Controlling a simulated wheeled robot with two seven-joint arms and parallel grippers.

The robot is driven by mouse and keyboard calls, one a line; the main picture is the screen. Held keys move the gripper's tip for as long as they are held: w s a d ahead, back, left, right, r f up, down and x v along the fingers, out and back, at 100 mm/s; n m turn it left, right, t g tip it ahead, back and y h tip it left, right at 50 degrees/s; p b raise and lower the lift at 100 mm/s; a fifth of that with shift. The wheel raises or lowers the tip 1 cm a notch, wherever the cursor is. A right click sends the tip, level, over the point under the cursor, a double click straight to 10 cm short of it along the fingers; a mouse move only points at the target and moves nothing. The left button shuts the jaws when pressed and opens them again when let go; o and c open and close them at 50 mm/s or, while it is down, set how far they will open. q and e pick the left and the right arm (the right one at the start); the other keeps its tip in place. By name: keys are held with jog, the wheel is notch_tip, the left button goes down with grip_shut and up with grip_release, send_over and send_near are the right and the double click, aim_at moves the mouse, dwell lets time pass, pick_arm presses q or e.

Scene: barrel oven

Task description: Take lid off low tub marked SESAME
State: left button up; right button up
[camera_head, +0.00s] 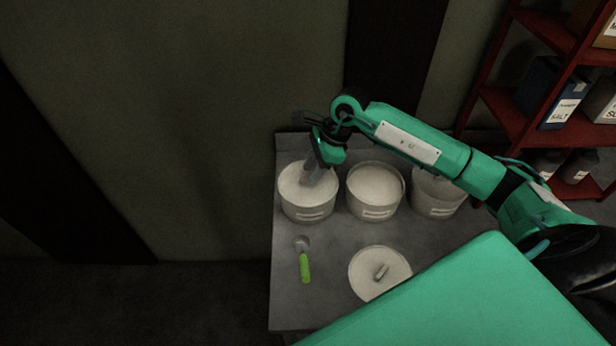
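Three pale round tubs stand in a row on the grey table: a left tub (308,213), a middle tub (375,211) and a right tub (437,209). Each front has a small label, too small to read, so I cannot tell which is SESAME. A pale round lid with a bar handle (363,273) is at the front of the table; I cannot tell whether it lies flat or covers a low tub. My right gripper (313,176) points down onto the left tub's pale top. Its fingertips are too dark and small to show whether they grip anything. My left gripper is out of view.
A green-handled scoop (304,266) lies on the table (335,290) at the front left. A red shelf (505,112) with boxes and jars stands at the right. My own green body covers the table's front right. Bare table lies around the scoop.

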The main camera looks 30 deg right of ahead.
jog(key=shift+a+f, duration=0.25)
jog(key=shift+f, duration=0.35)
grip_shut()
jog(key=shift+r, duration=0.15)
